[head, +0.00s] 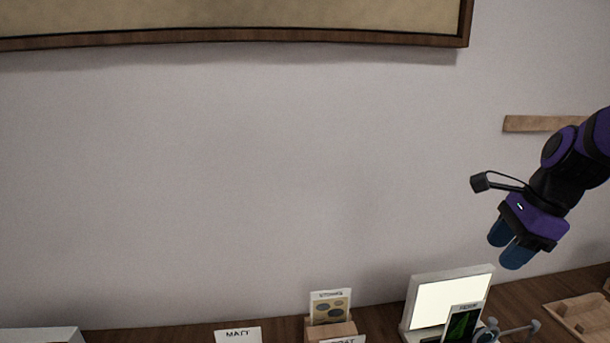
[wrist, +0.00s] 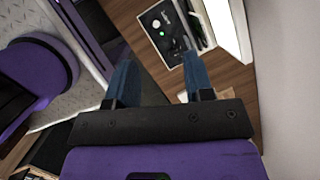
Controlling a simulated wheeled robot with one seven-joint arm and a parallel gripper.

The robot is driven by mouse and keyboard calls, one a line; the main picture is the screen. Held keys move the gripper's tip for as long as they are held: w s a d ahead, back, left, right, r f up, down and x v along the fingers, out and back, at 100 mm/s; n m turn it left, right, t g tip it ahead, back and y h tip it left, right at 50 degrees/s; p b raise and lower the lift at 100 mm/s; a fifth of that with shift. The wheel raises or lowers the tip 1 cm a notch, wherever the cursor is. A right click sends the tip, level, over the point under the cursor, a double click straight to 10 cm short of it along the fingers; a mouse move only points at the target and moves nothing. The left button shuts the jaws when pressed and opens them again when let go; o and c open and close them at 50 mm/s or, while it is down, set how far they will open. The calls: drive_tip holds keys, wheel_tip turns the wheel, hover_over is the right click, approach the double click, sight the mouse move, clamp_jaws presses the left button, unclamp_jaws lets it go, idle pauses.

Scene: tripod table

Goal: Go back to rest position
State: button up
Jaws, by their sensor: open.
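My gripper (head: 507,250) hangs at the right of the head view, in the air above the table. Its two blue fingers are apart, with nothing between them. In the wrist view the open fingers of my gripper (wrist: 158,80) point towards the wooden table (wrist: 231,88) below. The arm is purple and black and comes in from the right edge of the head view.
A lit white panel (head: 449,297) stands on the table, with a dark green card (head: 463,321) in front. Left of it are a picture card (head: 330,306) and a label reading MATT (head: 238,335). A wooden tray (head: 581,317) lies at right. A framed board (head: 240,22) hangs above.

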drive_tip(key=s+a+r+n+t+h, duration=0.1)
drive_tip(key=s+a+r+n, duration=0.1)
drive_tip(key=s+r+n, duration=0.2)
drive_tip(key=s+a+r+n+t+h, duration=0.2)
drive_tip(key=s+r+n, duration=0.3)
drive_tip(key=s+n, duration=0.5)
drive_tip(key=n, duration=0.6)
drive_tip(key=shift+r, duration=0.3)
